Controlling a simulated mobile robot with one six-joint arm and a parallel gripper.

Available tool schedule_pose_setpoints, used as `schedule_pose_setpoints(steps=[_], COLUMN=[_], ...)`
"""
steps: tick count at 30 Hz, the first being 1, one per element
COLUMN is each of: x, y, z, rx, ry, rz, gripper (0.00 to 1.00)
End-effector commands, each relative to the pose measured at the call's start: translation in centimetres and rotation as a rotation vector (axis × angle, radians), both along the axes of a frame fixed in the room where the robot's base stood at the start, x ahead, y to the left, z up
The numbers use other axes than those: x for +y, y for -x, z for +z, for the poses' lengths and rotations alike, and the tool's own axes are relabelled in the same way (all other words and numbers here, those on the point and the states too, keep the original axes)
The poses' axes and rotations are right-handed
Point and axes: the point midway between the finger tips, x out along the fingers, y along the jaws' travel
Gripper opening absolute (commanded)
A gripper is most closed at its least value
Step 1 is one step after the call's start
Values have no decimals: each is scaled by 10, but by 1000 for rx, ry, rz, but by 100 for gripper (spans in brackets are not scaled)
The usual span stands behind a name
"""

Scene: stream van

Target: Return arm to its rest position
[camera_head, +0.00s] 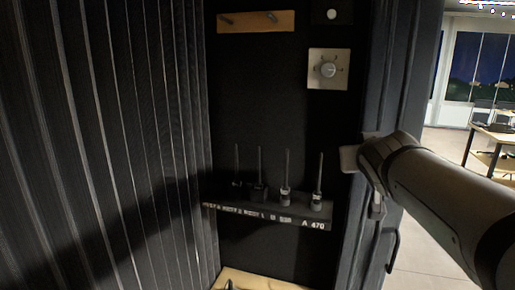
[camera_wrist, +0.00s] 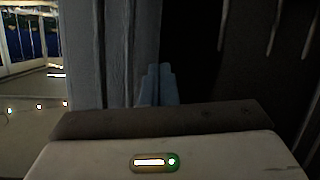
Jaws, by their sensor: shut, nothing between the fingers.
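My arm (camera_head: 440,185) reaches in from the right edge of the head view, in front of the dark door post. Its end is beside the post, right of the radio shelf. In the wrist view, my gripper (camera_wrist: 157,72) shows beyond my wrist housing as two narrow grey fingers held together, with nothing between them. They point toward a grey-blue upright post (camera_wrist: 110,55). In the head view the fingertips cannot be made out clearly. My gripper holds nothing and is apart from the radios.
A shelf (camera_head: 270,217) carries several handheld radios with upright antennas. A round dial on a pale plate (camera_head: 328,69) and a wooden peg board (camera_head: 256,21) are on the dark wall above. A ribbed dark wall (camera_head: 110,140) fills the left. A lit room with a table (camera_head: 492,136) lies right.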

Motion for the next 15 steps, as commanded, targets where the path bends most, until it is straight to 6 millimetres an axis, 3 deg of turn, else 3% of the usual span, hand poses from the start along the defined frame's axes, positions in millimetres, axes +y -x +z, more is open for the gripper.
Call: schedule_pose_setpoints(steps=[1, 6, 10, 15], x=[4, 23, 44, 66], y=[16, 83, 137, 188], z=[-38, -148, -212, -257], rx=[95, 443, 678, 877], ry=[-23, -99, -154, -205], rz=[-15, -27, 11, 70], gripper=[0, 0, 0, 0])
